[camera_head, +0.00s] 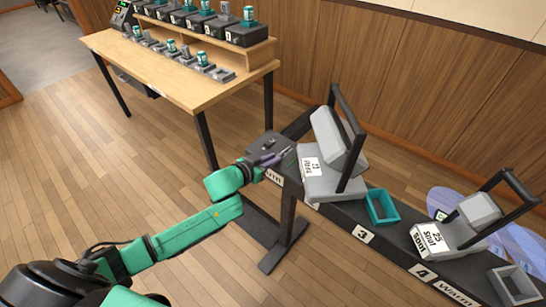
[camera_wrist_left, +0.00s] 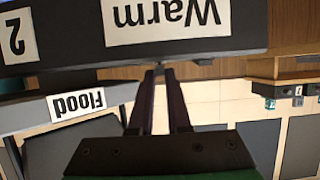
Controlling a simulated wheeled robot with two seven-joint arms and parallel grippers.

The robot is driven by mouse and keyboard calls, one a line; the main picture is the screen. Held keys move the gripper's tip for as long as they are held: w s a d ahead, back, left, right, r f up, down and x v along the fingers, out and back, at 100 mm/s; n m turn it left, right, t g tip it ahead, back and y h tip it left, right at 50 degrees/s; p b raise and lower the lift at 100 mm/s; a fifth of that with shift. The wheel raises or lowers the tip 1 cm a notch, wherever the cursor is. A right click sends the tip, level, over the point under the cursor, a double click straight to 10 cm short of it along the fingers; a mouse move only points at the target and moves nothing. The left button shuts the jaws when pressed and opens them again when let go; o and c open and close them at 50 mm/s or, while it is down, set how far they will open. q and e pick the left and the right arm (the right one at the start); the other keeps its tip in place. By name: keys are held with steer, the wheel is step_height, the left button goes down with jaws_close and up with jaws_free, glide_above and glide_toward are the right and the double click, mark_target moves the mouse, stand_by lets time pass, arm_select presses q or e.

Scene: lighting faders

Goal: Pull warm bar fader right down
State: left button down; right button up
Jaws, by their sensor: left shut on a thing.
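A long dark bar (camera_head: 336,211) runs from the centre to the lower right, with a "Warm" label (camera_head: 456,292) on its front face. My left gripper (camera_head: 285,157) is at the bar's far left end, beside a small dark box (camera_head: 266,145). A "Warm" label (camera_wrist_left: 166,17) also shows upside down in the left wrist view. There the nearly closed fingers (camera_wrist_left: 159,72) meet at the bar's lower edge. The left gripper is shut on a small part; the fingers hide it, and I cannot tell whether it is the fader. My right gripper is not in view.
A grey lamp (camera_head: 338,140) marked "21 Pars" and another (camera_head: 477,212) marked "25 Spot" stand on the bar. A teal open frame (camera_head: 370,210) sits between them. A wooden table (camera_head: 115,52) with several boxes stands behind. The floor at left is clear.

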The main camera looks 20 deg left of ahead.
arm_select(q)
steer(key=c, duration=0.9)
jaws_free()
steer(key=shift+f, duration=0.1)
steer(key=shift+o, duration=0.2)
steer(key=p+v, duration=0.1)
steer(key=v, duration=1.3)
steer(key=shift+s, duration=0.25)
steer(key=shift+a, duration=0.1)
